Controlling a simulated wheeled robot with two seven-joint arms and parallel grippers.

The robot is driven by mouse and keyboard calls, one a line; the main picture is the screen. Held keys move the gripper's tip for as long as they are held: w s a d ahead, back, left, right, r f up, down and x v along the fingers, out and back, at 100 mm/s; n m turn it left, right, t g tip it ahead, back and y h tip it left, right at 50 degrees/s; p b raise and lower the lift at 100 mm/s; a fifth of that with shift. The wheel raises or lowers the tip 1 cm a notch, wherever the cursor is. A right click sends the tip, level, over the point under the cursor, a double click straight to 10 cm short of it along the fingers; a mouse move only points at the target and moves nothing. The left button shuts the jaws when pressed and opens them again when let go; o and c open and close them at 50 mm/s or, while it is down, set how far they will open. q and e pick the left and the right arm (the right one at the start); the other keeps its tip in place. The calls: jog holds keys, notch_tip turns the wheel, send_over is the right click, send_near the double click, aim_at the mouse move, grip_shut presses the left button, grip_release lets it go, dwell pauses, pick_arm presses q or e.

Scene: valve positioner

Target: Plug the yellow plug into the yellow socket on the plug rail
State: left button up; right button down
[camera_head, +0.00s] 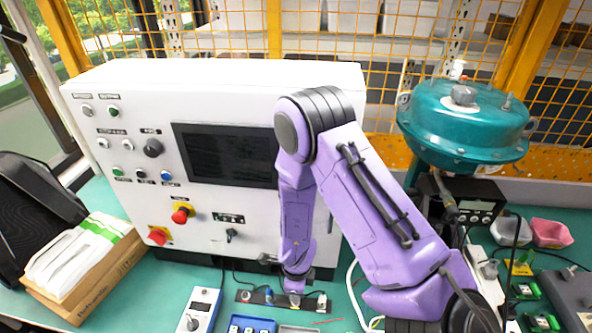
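I cannot make out the yellow plug or the yellow socket clearly; that part of the rail is behind the gripper. My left gripper is not in view.
The white control cabinet (240,90) stands close behind the rail. A teal valve actuator (465,122) stands at the right. A small white box (199,310) and a blue tray (250,325) are in front of the rail. A cardboard box (85,265) sits at the left.

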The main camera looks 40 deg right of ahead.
jog(key=shift+f, duration=0.4)
dwell(1.1)
jog(key=c, duration=0.6)
grip_release()
jog(key=shift+o, duration=0.2)
jog(key=shift+r, duration=0.1)
jog(key=shift+r, duration=3.1)
jog(key=shift+s+r, duration=0.15)
jog(key=shift+r, duration=0.2)
